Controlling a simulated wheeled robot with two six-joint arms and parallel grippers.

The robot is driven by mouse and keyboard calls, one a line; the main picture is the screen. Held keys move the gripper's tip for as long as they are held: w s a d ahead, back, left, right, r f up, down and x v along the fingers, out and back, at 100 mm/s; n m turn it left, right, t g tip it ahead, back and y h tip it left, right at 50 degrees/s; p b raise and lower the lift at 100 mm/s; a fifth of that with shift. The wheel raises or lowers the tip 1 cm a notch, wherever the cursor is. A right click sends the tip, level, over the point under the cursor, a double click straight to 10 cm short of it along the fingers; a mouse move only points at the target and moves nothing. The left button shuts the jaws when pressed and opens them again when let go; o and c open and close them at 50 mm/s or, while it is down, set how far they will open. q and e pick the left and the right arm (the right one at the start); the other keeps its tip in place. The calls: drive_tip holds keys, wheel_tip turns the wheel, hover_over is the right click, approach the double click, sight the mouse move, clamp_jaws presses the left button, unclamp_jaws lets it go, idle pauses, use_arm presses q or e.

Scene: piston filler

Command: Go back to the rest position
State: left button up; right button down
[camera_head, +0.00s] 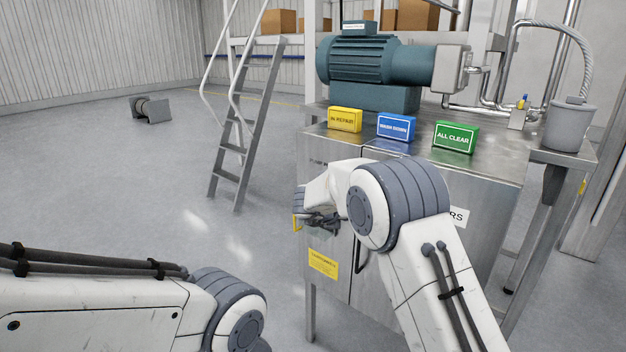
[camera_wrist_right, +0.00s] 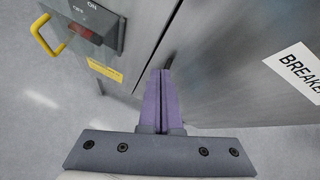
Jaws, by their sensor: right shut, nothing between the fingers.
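A switch box (camera_wrist_right: 90,22) with a yellow handle (camera_wrist_right: 45,35) is on the cabinet. Yellow (camera_head: 345,119), blue (camera_head: 396,127) and green (camera_head: 455,137) signs, a motor (camera_head: 365,62) and a bucket (camera_head: 568,125) stand on top. A stepladder (camera_head: 245,120) stands behind; the left floor is mostly clear.

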wheel_tip(320, 180, up, 4)
drive_tip(key=s+d+n+t+y, duration=0.1)
drive_tip(key=n+t+y, duration=0.1)
drive_tip(key=n, duration=0.7)
drive_tip(key=s+d+f+n+g+y, duration=0.1)
drive_tip(key=s+d+f+n+g, duration=0.15)
drive_tip(key=s+n, duration=0.85)
drive_tip(key=s+d+f+n+g+y, duration=0.1)
drive_tip(key=s+f+n+g+y, duration=0.2)
drive_tip(key=s+n, duration=0.75)
drive_tip(key=s+d+f+n+g, duration=0.1)
drive_tip(key=s+f+n+g, duration=0.25)
drive_tip(key=s+n, duration=0.75)
drive_tip(key=s+a+r+n+g+y+p, duration=0.1)
drive_tip(key=s+a+r+n+p, duration=0.3)
drive_tip(key=s+a+r+p, duration=0.6)
drive_tip(key=s+a+r, duration=0.3)
drive_tip(key=s+r, duration=0.2)
drive_tip(key=shift+s+r+n+g, duration=0.2)
drive_tip(key=shift+r+n+g, duration=0.05)
drive_tip(key=shift+n+g, duration=0.15)
